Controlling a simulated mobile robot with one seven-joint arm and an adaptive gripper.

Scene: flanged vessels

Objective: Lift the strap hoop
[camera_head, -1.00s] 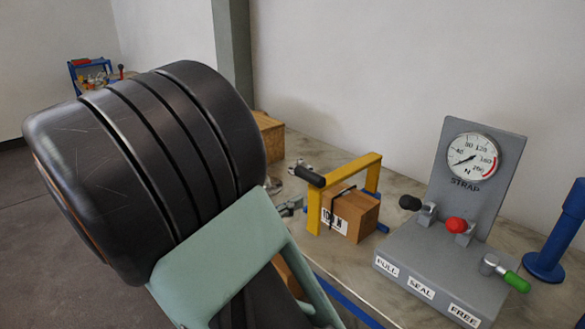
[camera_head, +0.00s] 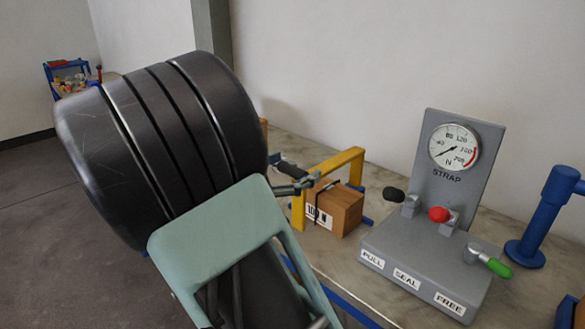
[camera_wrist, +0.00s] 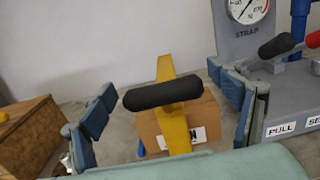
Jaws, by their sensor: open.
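The strap hoop is a yellow frame (camera_head: 338,164) standing over a cardboard box (camera_head: 338,207), with a black handle (camera_head: 292,169) on its near side. In the wrist view the black handle (camera_wrist: 163,92) lies crosswise in front of the yellow hoop (camera_wrist: 172,122). My gripper (camera_wrist: 161,84) is open, one finger left and one right of the handle, with clear gaps in the picture and nothing held. In the head view my gripper (camera_head: 298,187) is partly hidden by my arm and overlaps the hoop's near side.
A grey strap panel (camera_head: 425,250) with a gauge (camera_head: 453,147) and black, red and green levers stands to the right. Another box (camera_wrist: 25,135) is at left in the wrist view. A blue post (camera_head: 540,220) stands at far right. A wall is behind.

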